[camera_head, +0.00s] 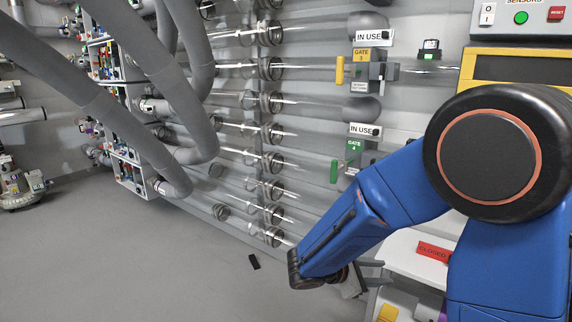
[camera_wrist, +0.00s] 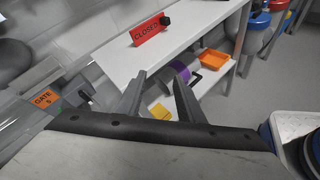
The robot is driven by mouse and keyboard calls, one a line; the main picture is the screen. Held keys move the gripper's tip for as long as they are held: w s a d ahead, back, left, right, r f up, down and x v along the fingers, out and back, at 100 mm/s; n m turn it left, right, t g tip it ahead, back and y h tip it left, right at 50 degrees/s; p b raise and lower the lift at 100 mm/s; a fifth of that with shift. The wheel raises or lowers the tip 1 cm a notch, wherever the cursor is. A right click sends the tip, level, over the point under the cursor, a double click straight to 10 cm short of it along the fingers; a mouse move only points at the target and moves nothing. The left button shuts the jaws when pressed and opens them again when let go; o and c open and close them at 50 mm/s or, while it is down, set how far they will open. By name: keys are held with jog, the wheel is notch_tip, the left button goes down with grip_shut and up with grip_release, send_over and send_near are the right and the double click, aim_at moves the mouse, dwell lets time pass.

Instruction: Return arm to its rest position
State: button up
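My blue arm reaches down from the right in the head view, its elbow large at the right edge. My gripper (camera_head: 376,276) is low at the end of the arm, partly hidden by the forearm. In the wrist view my gripper (camera_wrist: 157,82) shows two grey fingers spread apart with nothing held between them. The fingers are near a white shelf unit (camera_wrist: 112,58), and I cannot tell whether they touch it.
A red CLOSED sign (camera_wrist: 150,28) stands on the shelf top. An orange tray (camera_wrist: 213,62) sits lower. Clear tubes (camera_head: 300,69) with gates (camera_head: 352,153) line the wall. A small black object (camera_head: 254,262) lies on the open floor. A white bin (camera_wrist: 296,126) stands at right.

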jog(key=s+d+r+m+g+y, duration=0.2)
jog(key=s+d+m+y, duration=0.15)
jog(key=s+m, duration=0.45)
jog(key=s+d+r+m+g+y, duration=0.1)
jog(key=s+d+r+m+y, duration=0.3)
jog(key=s, duration=0.8)
jog(key=s+a+r+m+t+y, duration=0.2)
jog(key=s+a+m+t+y, duration=0.1)
jog(key=s+a+m+y, duration=0.2)
jog(key=shift+r, duration=0.1)
dwell(1.3)
